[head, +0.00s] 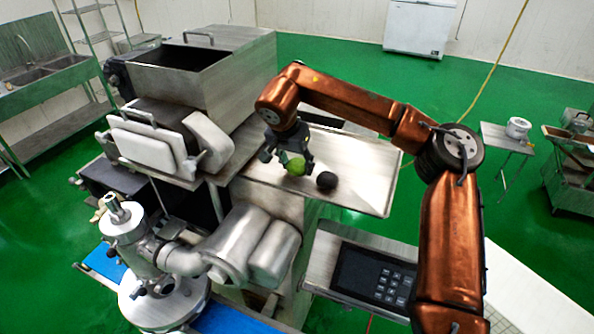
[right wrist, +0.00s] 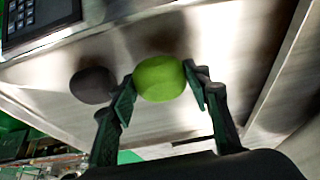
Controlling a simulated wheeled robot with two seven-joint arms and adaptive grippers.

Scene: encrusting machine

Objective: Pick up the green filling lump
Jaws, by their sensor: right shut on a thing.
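The green filling lump (head: 293,164) is between the fingers of my right gripper (head: 286,158), over the metal tray at the machine's right side. In the right wrist view the lump (right wrist: 159,78) is a smooth bright green ball, with the right gripper's fingers (right wrist: 160,92) against it on both sides. The gripper is shut on it. I cannot tell whether the lump still touches the tray. My left gripper is not in view.
A dark round lump (head: 327,181) lies on the metal tray (head: 365,170), just right of the green one; it also shows in the right wrist view (right wrist: 93,85). The steel hopper (head: 200,60) stands to the left. A keypad panel (head: 375,277) is in front.

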